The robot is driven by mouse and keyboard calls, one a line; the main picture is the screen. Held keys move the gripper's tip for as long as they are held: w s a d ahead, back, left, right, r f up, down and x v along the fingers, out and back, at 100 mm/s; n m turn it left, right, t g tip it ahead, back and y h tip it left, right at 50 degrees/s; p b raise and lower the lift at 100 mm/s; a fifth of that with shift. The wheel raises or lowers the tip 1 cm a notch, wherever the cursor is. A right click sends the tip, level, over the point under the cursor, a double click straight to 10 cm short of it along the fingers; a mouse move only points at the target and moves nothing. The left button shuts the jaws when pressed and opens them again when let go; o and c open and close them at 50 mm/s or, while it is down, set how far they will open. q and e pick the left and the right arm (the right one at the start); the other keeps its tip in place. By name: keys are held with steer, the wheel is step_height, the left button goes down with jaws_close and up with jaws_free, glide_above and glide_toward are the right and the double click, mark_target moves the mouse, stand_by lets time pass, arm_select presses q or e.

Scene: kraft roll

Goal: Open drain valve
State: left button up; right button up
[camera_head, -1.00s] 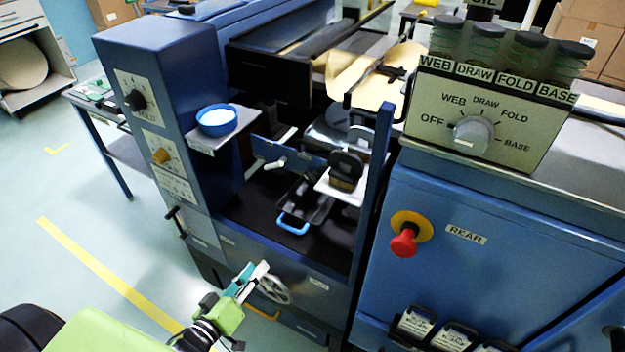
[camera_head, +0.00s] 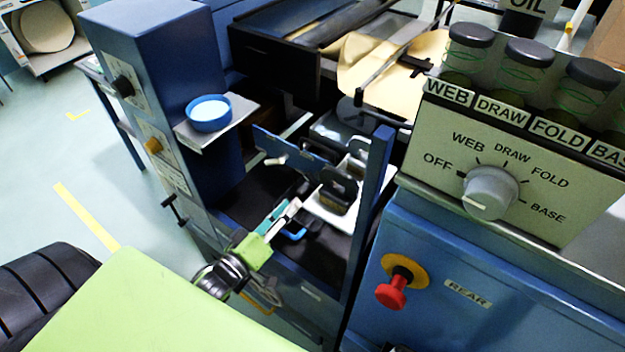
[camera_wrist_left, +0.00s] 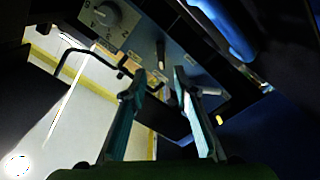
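My left gripper (camera_head: 287,212) reaches over the front of the machine's dark bay, overlapping the blue-handled tray in the head view. In the left wrist view its two teal fingers (camera_wrist_left: 153,84) stand apart with nothing between them. A small pale-handled lever (camera_head: 275,160) sits at the blue plate inside the bay, beyond the gripper. A black T-shaped handle (camera_head: 174,209) sticks out from the column's lower front. No part is readably labelled as the drain valve, so I cannot tell which it is. My right gripper is not in view.
The blue-handled tray (camera_head: 293,235) and a white tray (camera_head: 326,214) with a dark block (camera_head: 338,192) are in the bay. A blue bowl (camera_head: 209,113) stands on a side shelf. A blue post (camera_head: 371,205) and the red stop button (camera_head: 391,292) are to the right.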

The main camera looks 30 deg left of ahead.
mark_target(311, 184)
arm_select(q)
steer(key=w, duration=0.3)
steer(key=w+d, duration=0.1)
steer(key=w, duration=0.2)
steer(key=w+p, duration=0.1)
steer(key=w, duration=0.2)
steer(key=shift+d, duration=0.15)
steer(key=shift+w, duration=0.6)
steer(key=shift+w+d+f, duration=0.1)
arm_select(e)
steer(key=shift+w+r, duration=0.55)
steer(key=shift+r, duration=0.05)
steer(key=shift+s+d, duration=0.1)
arm_select(q)
steer(key=shift+c, duration=0.7)
jaws_close()
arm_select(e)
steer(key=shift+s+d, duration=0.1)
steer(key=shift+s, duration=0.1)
